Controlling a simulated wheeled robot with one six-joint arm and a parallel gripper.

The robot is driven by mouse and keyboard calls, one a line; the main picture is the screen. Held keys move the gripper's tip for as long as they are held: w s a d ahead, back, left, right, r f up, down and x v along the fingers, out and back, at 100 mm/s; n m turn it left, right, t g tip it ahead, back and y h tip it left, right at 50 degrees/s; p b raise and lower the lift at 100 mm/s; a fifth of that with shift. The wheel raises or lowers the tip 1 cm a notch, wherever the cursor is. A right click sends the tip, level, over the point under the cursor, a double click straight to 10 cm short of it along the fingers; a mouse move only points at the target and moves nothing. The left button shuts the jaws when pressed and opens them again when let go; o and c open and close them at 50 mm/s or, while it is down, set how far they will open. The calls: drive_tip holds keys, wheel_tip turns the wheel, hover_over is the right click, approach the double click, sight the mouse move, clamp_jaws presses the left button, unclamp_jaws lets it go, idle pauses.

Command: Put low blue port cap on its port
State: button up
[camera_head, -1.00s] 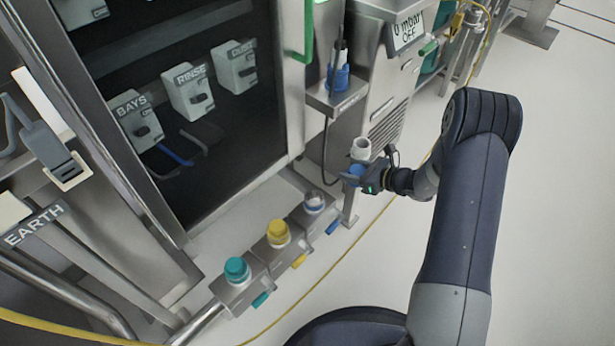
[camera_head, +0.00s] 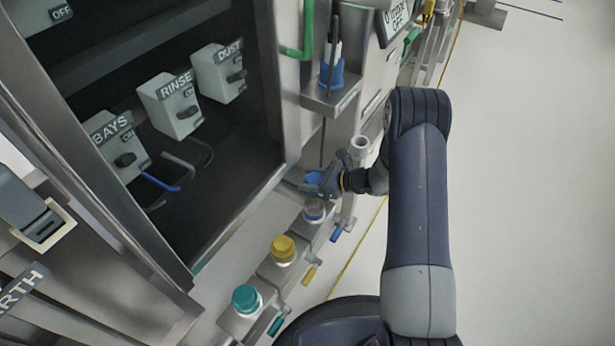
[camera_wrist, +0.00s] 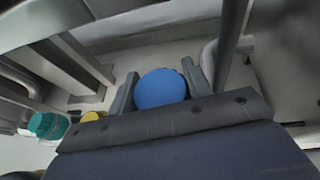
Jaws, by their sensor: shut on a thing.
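The blue cap (camera_wrist: 160,89) is between the two fingers of my gripper (camera_wrist: 158,84), which is shut on it, in the wrist view. In the head view my gripper (camera_head: 318,181) holds the blue cap (camera_head: 312,177) just above and behind the uncapped blue port (camera_head: 314,208). The cap and port look apart, though the height between them is hard to judge. The port's open top shows grey inside a pale ring. A blue lever (camera_head: 337,234) hangs at the port's right. In the wrist view the port is hidden.
A yellow-capped port (camera_head: 283,250) and a teal-capped port (camera_head: 246,299) stand in the same row, nearer. A white cup-like holder (camera_head: 360,146) stands right of my gripper. A steel shelf (camera_head: 325,100) is behind it. The cabinet with labelled boxes (camera_head: 172,104) is at left.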

sight(310, 200)
drive_tip(key=shift+f+b, duration=0.9)
drive_tip(key=shift+f, duration=1.05)
drive_tip(key=shift+r, duration=0.1)
drive_tip(key=shift+r, duration=0.2)
drive_tip(key=shift+f, duration=0.15)
drive_tip(key=shift+f+b, duration=1.45)
drive_tip(key=shift+b, duration=0.1)
drive_tip(key=shift+f+b, duration=1)
drive_tip(key=shift+f, duration=0.15)
drive_tip(key=shift+f+b, duration=0.4)
drive_tip(key=shift+f, duration=0.1)
drive_tip(key=shift+f, duration=0.55)
